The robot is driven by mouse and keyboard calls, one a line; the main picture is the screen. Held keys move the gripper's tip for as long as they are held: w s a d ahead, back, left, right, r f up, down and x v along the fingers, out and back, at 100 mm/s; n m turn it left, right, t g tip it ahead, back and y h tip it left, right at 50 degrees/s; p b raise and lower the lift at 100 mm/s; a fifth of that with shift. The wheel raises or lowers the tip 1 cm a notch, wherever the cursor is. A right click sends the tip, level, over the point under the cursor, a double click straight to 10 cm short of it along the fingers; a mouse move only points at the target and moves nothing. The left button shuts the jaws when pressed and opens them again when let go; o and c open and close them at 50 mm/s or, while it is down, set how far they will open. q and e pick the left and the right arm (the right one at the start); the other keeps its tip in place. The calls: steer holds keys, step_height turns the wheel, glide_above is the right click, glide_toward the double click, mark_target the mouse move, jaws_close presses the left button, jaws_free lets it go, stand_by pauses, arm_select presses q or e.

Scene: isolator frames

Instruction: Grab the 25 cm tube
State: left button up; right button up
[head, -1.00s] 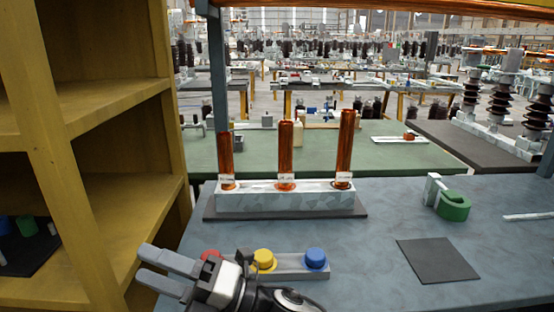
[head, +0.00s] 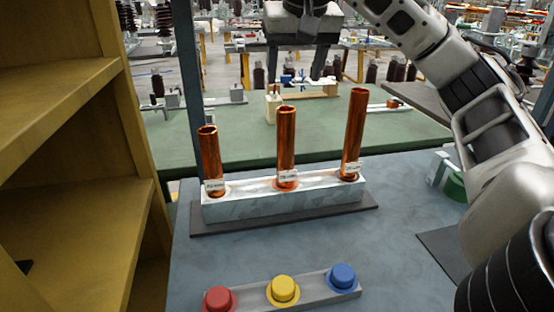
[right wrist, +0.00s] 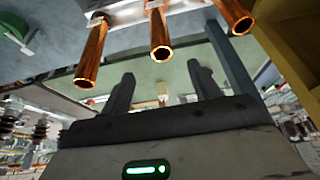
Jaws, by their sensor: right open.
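Three upright copper tubes stand in a pale block (head: 290,203). The left tube (head: 210,160) looks shortest, the middle tube (head: 286,145) comes between, and the right tube (head: 355,130) looks tallest. Each has a small label at its base, too small to read, so I cannot tell which is 25 cm. My right gripper (head: 296,68) is open and empty, pointing down above and beyond the middle tube. In the right wrist view, the tubes hang at the top, with the middle tube (right wrist: 160,35) ahead of and between the open fingers (right wrist: 162,78), apart from them. My left gripper is out of view.
Red (head: 219,299), yellow (head: 283,290) and blue (head: 342,277) buttons sit on a grey bar in front. A yellow shelf (head: 60,180) stands close on the left, beside a grey post (head: 188,80). A green object (head: 455,186) lies right, partly behind my arm.

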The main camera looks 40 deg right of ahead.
mark_target(285, 127)
steer(key=b+x, duration=0.2)
steer(key=x, duration=0.7)
steer(key=shift+f, duration=0.25)
steer(key=shift+x, duration=2.95)
steer(key=shift+w, duration=0.15)
jaws_close()
steer(key=shift+w+r, duration=0.1)
steer(key=shift+r, duration=0.1)
